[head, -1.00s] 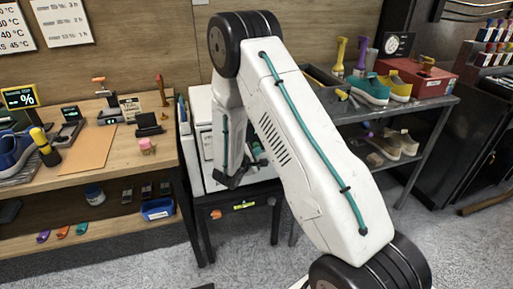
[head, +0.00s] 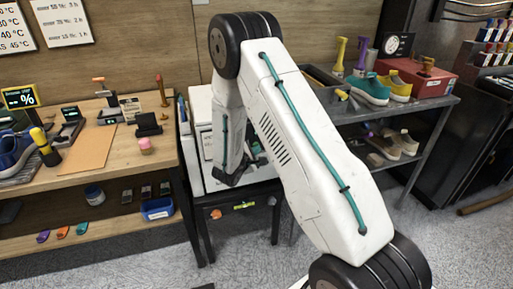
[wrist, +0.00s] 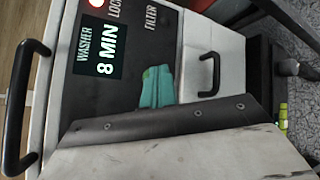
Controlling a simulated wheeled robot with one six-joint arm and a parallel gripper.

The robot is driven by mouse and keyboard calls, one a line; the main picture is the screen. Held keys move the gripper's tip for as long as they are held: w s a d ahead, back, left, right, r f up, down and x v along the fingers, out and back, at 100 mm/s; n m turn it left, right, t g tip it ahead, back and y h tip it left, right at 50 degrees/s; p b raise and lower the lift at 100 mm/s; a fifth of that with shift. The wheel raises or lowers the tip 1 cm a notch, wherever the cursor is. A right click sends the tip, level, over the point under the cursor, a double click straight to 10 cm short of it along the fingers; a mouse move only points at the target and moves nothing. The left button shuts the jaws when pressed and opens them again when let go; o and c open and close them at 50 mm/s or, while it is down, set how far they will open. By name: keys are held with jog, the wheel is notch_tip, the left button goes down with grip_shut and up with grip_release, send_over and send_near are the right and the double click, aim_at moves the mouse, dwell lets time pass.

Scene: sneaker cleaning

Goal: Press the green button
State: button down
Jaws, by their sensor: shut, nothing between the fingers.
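The white washer (head: 203,110) stands in the gap between the wooden bench and the grey shelf, partly hidden behind my arm. In the wrist view its dark control panel (wrist: 128,28) has a lit display (wrist: 97,52) reading "WASHER 8 MIN". A red light (wrist: 97,3) and the labels "LOCK" and "FILTER" show beside it. My gripper's teal fingertips (wrist: 157,84) are together and empty, over the panel's edge. I cannot tell whether they touch it.
The wooden bench (head: 105,150) at left holds a blue shoe (head: 12,150) and small devices. The grey shelf (head: 420,120) at right holds shoes and bottles. Black handles (wrist: 22,110) and (wrist: 210,74) stick out from the washer. Open floor lies in front.

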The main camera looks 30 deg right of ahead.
jog(key=shift+s, duration=0.15)
jog(key=shift+s+a, duration=0.25)
jog(key=shift+s, duration=0.5)
jog(key=shift+s, duration=0.1)
jog(key=s, duration=0.2)
jog(key=s+a, duration=0.1)
jog(key=s, duration=0.1)
jog(key=shift+s+a, duration=0.2)
jog(key=shift+s, duration=0.1)
dwell(0.7)
